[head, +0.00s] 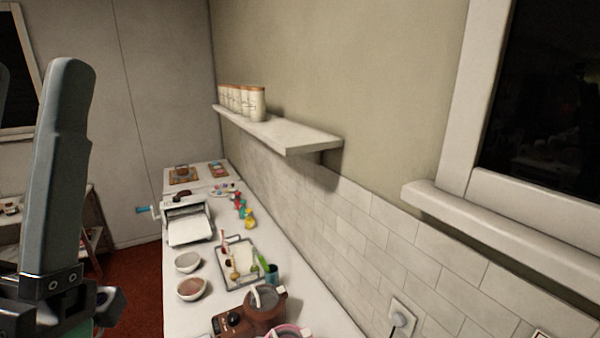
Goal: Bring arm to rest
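No cake turntable can be made out clearly.
A white counter (180,265) runs along the right wall. A shelf (290,136) with several jars (258,104) juts from the wall above.

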